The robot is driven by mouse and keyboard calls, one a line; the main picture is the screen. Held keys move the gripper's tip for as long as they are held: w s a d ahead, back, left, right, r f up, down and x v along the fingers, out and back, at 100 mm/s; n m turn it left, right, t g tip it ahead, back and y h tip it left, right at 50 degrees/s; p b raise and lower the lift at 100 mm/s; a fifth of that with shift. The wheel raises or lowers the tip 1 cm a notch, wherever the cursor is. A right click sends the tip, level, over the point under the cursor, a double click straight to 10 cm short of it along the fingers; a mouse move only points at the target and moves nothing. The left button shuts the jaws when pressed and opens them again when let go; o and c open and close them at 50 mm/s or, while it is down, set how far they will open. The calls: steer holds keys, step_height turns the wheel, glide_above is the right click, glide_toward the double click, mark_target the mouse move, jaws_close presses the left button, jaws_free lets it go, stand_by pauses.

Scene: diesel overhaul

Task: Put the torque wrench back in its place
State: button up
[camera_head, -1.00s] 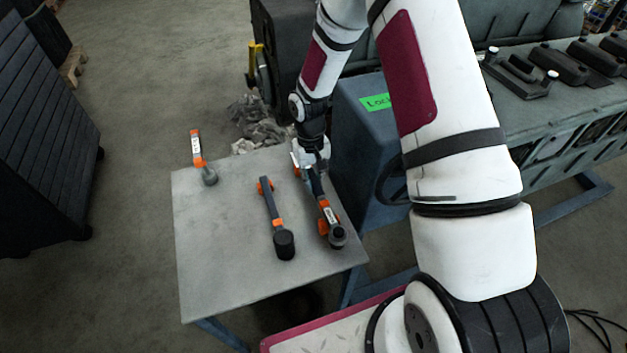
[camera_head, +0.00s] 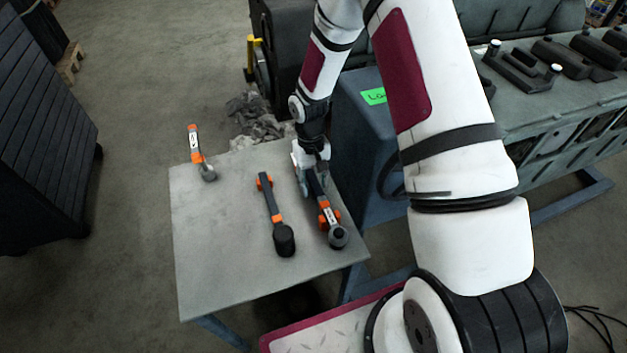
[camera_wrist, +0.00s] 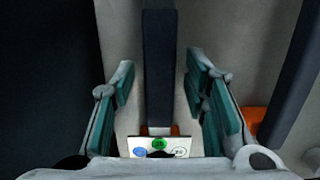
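Several long dark tools lie on the grey table (camera_head: 215,275). The right one (camera_head: 329,219) has a dark handle, a white label, orange parts and a round head at its near end; it looks like the torque wrench. My gripper (camera_head: 312,180) is over the far part of its handle. In the wrist view my gripper (camera_wrist: 160,100) is open, with a finger on each side of the dark handle (camera_wrist: 160,65) and visible gaps between. The label (camera_wrist: 158,146) shows coloured dots. Whether the tool rests in its orange holders is hard to tell.
A dark tool with a thick black head (camera_head: 284,240) lies in orange clips in the table's middle. A blue-grey cabinet (camera_head: 360,140) stands close to the right.

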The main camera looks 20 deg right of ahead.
step_height(320, 180, up, 24)
steer(key=s+f+t+p, duration=0.1)
steer(key=s, duration=0.1)
steer(key=s+r+t+p, duration=0.2)
steer(key=s+r, duration=0.8)
steer(key=s, duration=0.3)
steer(key=s+r+t+p, duration=0.2)
steer(key=s+r+p, duration=0.1)
steer(key=s+r, duration=0.8)
steer(key=shift+s+d+r+t, duration=0.2)
steer(key=shift+s+r+t, duration=0.1)
steer(key=shift+s, duration=0.9)
